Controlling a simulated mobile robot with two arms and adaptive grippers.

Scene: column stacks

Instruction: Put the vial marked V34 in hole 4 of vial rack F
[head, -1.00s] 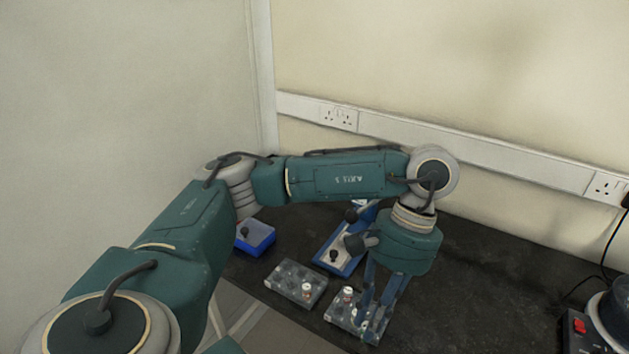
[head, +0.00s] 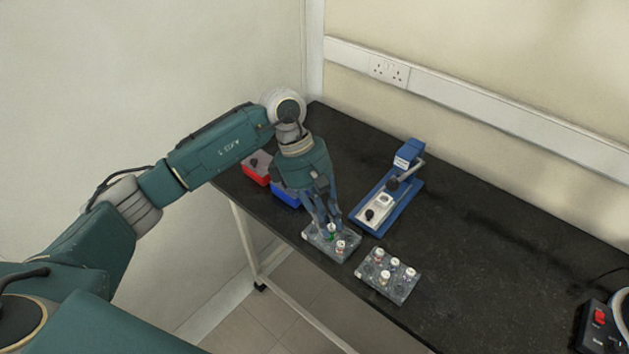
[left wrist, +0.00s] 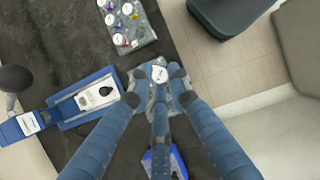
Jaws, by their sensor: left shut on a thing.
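My left gripper (head: 328,224) points down over the left clear rack (head: 318,243). Its fingers are shut on a vial (head: 332,234) with a white cap and a green part. In the left wrist view the white cap (left wrist: 160,73) sits between the fingertips; its mark is too small to read. I cannot tell whether this vial is in a hole or just above one. Another white-capped vial (head: 340,247) stands in the same rack. A second clear rack (head: 372,285) to the right holds several vials. I cannot read the rack letters. My right gripper is not in view.
A blue press-like device (head: 392,190) stands behind the racks. A blue box (head: 287,195) and a red box (head: 257,170) are behind my left gripper. The table's front edge runs close to both racks. A black device with a red switch (head: 599,317) is at far right.

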